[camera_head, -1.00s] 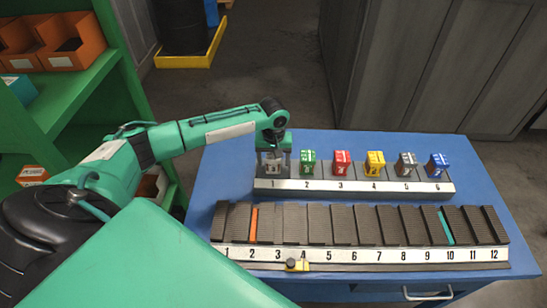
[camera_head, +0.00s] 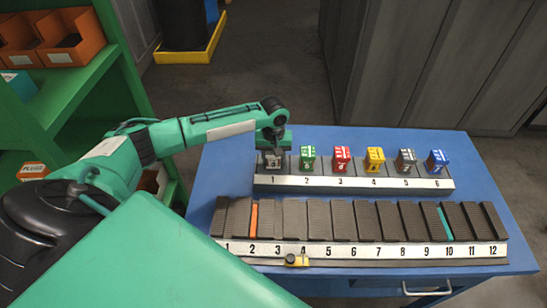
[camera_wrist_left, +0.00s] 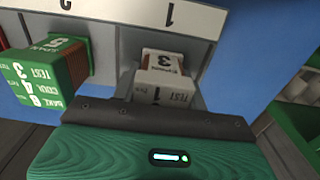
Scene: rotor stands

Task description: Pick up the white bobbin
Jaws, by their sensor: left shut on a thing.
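The white bobbin (camera_head: 273,162) is at position 1, the left end of the back rotor stand (camera_head: 350,184). My left gripper (camera_head: 273,151) reaches down over it from above and is shut on it. In the left wrist view the white bobbin (camera_wrist_left: 164,78), with a brown winding and printed faces, shows just past the gripper's edge (camera_wrist_left: 155,118). The gripper body hides its near part and the fingertips. I cannot tell whether it is clear of its seat. My right gripper is not in view.
A green bobbin (camera_head: 307,158) stands close by at position 2, also in the left wrist view (camera_wrist_left: 38,82). Red, yellow, grey and blue bobbins follow to the right. A front rack (camera_head: 360,252) of dark slats lies nearer. A green shelf (camera_head: 80,90) stands left of the blue table.

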